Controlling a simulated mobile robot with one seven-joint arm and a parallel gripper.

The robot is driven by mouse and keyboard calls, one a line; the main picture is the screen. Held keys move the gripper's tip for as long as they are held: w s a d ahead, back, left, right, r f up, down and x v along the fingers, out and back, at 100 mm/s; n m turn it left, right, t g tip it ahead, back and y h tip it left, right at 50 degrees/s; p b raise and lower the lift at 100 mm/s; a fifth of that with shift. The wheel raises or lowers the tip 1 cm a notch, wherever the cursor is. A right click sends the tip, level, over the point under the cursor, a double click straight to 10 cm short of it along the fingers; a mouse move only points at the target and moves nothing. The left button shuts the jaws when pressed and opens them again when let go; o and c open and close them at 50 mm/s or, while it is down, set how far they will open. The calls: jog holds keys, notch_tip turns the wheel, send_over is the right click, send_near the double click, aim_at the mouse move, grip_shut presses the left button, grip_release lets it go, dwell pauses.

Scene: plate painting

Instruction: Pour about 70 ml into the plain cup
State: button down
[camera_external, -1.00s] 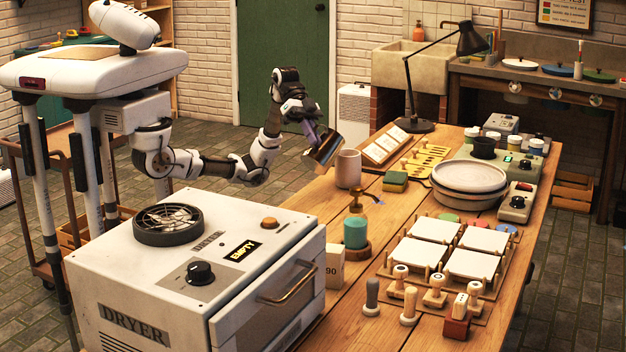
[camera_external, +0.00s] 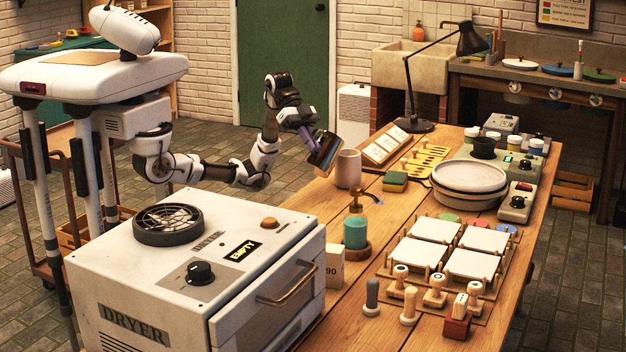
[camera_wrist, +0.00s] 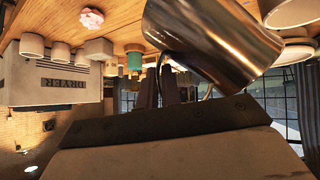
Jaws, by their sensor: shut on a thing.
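My gripper (camera_external: 316,137) is shut on a shiny metal jug (camera_external: 325,157), by what looks like its handle. The jug is tilted and held just left of the plain beige cup (camera_external: 348,169), which stands upright on the table. In the wrist view my gripper's fingers (camera_wrist: 160,92) are behind the jug (camera_wrist: 215,42), which fills the top middle. A pale cup (camera_wrist: 292,11) shows at the top right there, close to the jug. I cannot see inside the jug or the cup, and no liquid stream is visible.
Stacked plates (camera_external: 470,180) are to the right, and the dryer (camera_external: 150,290) fills the front left.

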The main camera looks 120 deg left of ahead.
jog(key=d+f+m+y+b, duration=0.1)
jog(key=f+b, duration=0.2)
jog(key=s+d+f+m+t+y+b, duration=0.1)
jog(key=d+f+y+b, duration=0.1)
jog(key=f+b, duration=0.1)
jog(key=d+f+m+y+b, duration=0.1)
jog(key=f+y+b, duration=0.1)
jog(key=f+b, duration=0.1)
jog(key=shift+s+d+f+t, duration=0.1)
jog(key=shift+s+d+t, duration=0.1)
jog(key=shift+d+t, duration=0.1)
jog(key=shift+d+f+m+t+y+b, duration=0.3)
jog(key=shift+d+f+m+y+b, duration=0.1)
jog(key=shift+f+m+y+b, duration=0.45)
jog(key=shift+r, duration=0.2)
